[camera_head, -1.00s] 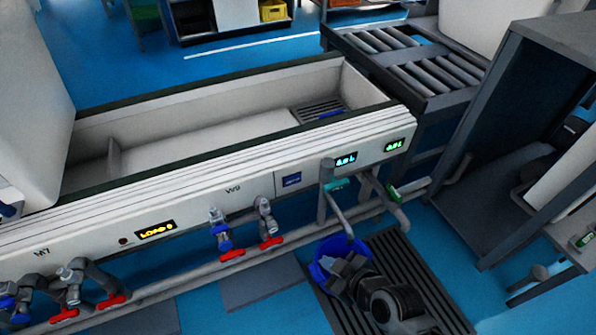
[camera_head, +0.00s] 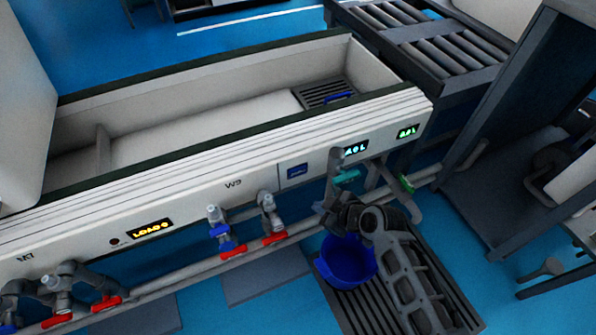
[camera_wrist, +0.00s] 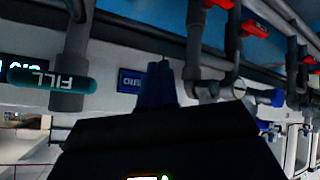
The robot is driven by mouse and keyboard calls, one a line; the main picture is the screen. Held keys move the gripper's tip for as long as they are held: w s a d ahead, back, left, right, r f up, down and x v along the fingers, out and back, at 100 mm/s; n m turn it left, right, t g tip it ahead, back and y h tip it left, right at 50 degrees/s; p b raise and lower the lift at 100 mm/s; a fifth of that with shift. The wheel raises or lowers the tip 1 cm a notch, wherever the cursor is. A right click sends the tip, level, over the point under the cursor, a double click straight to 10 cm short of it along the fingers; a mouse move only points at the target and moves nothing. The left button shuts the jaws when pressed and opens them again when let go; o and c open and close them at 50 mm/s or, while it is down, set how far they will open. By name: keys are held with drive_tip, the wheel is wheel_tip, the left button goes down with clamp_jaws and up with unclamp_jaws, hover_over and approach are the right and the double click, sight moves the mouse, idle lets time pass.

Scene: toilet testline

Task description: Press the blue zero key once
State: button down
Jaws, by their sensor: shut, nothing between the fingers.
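The blue zero key (camera_head: 297,171) is a small dark blue rectangle on the white front panel of the long trough, left of a lit display. In the wrist view the blue key (camera_wrist: 130,81) appears upside down with pale lettering, just left of my fingertips. My gripper (camera_head: 326,208) is shut and empty, below and right of the key in the head view. Its closed fingers (camera_wrist: 158,68) point toward the panel in the wrist view. They appear apart from the key, but the exact gap cannot be told.
A teal-handled FILL valve (camera_head: 347,176) and its pipe stand close right of the key. Red-handled valves (camera_head: 274,238) stick out below left. A blue bucket (camera_head: 347,272) sits on a floor grate under my arm. Green displays (camera_head: 407,132) are further right.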

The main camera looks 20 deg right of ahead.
drive_tip(key=b, duration=0.3)
approach(295, 177)
drive_tip(key=shift+w+a+f, duration=0.15)
drive_tip(key=shift+w+f, duration=0.25)
drive_tip(key=shift+f, duration=0.3)
drive_tip(key=shift+w+a+f, duration=0.15)
drive_tip(key=shift+w+f, duration=0.3)
drive_tip(key=shift+f, duration=0.2)
drive_tip(key=shift+w+a+f, duration=0.1)
drive_tip(key=shift+w+f, duration=0.3)
drive_tip(key=shift+f, duration=0.3)
drive_tip(key=shift+w, duration=0.1)
drive_tip(key=shift+w, duration=0.35)
drive_tip(key=shift+w+b, duration=0.35)
idle(1.0)
drive_tip(key=shift+s+p, duration=0.35)
drive_tip(key=shift+s, duration=0.4)
drive_tip(key=shift+s, duration=0.1)
drive_tip(key=shift+s+p, duration=0.95)
drive_tip(key=shift+s, duration=1.5)
